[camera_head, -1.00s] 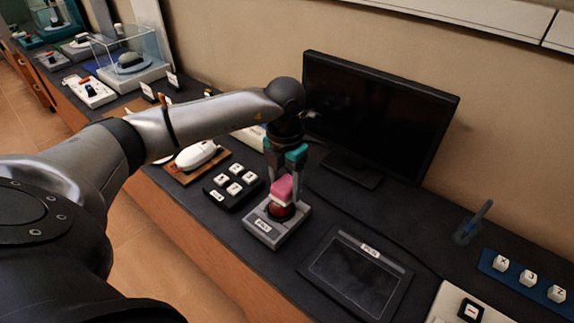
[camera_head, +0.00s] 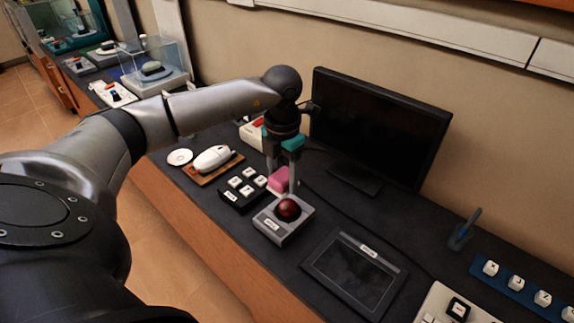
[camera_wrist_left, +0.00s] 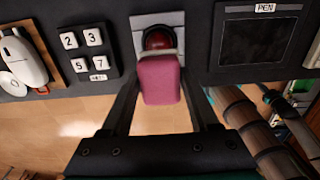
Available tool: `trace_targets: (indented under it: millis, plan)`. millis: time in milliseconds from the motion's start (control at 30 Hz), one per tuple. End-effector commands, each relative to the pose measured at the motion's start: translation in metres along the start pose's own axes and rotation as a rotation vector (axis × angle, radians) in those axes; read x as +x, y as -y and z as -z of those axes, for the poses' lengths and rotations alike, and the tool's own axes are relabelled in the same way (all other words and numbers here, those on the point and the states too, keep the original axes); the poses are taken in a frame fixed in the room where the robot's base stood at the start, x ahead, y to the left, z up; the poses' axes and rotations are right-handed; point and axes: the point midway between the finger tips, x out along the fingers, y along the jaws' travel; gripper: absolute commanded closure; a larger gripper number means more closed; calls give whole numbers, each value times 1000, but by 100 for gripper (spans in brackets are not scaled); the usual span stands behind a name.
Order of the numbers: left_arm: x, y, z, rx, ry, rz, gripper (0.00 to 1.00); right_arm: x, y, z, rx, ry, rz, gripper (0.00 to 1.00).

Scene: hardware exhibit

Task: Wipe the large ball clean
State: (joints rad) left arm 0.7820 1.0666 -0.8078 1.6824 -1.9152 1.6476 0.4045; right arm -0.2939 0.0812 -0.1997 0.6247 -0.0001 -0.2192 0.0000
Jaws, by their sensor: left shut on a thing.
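The large ball (camera_head: 288,209) is dark red and sits in a grey trackball base (camera_head: 272,229) on the dark counter. In the left wrist view the ball (camera_wrist_left: 158,39) shows just beyond the sponge, its lower part hidden. My left gripper (camera_head: 281,187) is shut on a pink sponge (camera_head: 280,178). In the head view the sponge is behind and left of the ball, and the ball's top is uncovered. The sponge also fills the space between the fingers in the left wrist view (camera_wrist_left: 158,80). Whether the sponge touches the ball I cannot tell. My right gripper is not in view.
A keycap block (camera_head: 241,187) and a white mouse (camera_head: 213,158) lie left of the base. A pen tablet (camera_head: 352,273) lies to the right. A monitor (camera_head: 378,127) stands behind. The counter's front edge runs close by the base.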

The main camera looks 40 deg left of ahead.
Motion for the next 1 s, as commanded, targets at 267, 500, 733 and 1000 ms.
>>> trace_targets:
  millis: [267, 500, 733, 1000]
  plan:
    - [-19, -7, 1, -4, 1, 1, 83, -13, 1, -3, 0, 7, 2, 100]
    - [-18, -7, 1, -3, 1, 1, 83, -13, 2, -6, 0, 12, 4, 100]
    - [-18, -7, 1, -3, 1, 1, 83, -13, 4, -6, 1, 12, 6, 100]
    - [-22, -4, 1, 130, 0, 1, 83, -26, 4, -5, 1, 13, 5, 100]
